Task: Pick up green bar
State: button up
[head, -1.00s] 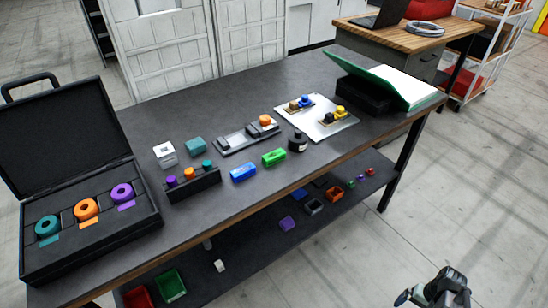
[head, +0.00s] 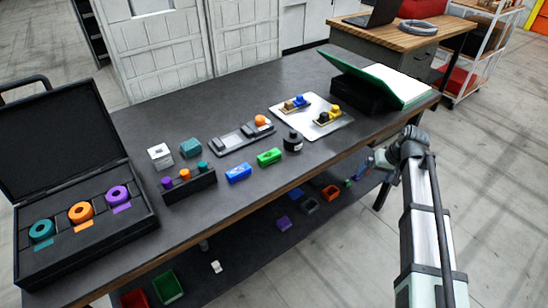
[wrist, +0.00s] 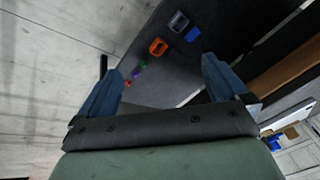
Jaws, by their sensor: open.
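The green bar (head: 269,157) lies on the dark tabletop near its front edge in the head view, to the right of a blue bar (head: 238,172). My gripper (head: 370,163) is beyond the table's front edge, to the right of the green bar and well apart from it. In the wrist view my gripper (wrist: 163,80) is open, with its two blue fingers wide apart and nothing between them at their tips. The green bar is not seen in the wrist view.
Behind are a grey tray (head: 232,141) and a white plate (head: 338,128) with parts. A black rack (head: 190,185) stands left. The lower shelf holds small coloured parts, including an orange box (wrist: 158,47).

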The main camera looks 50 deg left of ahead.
jog(key=s+a+r+n, duration=0.1)
jog(key=s+a+r, duration=0.1)
jog(key=a+r, duration=0.2)
jog(key=s+a+r+n, duration=0.1)
jog(key=s+a+r, duration=0.1)
jog(key=a+r, duration=0.2)
jog(key=s+a+r+n, duration=0.1)
jog(key=s+a+r, duration=0.1)
jog(key=a+r, duration=0.2)
jog(key=shift+s+r+y, duration=0.3)
jog(key=shift+s+r, duration=0.05)
jog(key=shift+r, duration=0.3)
jog(key=s+a+r+n+h, duration=0.1)
jog(key=s+a+r+n, duration=0.15)
jog(key=s, duration=0.35)
jog(key=s+a+r+n+h, duration=0.1)
jog(key=s+a+r+h, duration=0.1)
jog(key=s+a, duration=0.25)
notch_tip(320, 180, up, 4)
jog(key=n+h, duration=0.1)
send_over(269, 154)
notch_tip(269, 154, down, 14)
jog(key=shift+d+r, duration=0.1)
jog(key=shift+r, duration=0.15)
jog(key=shift+c, duration=0.3)
jog(key=c, duration=1)
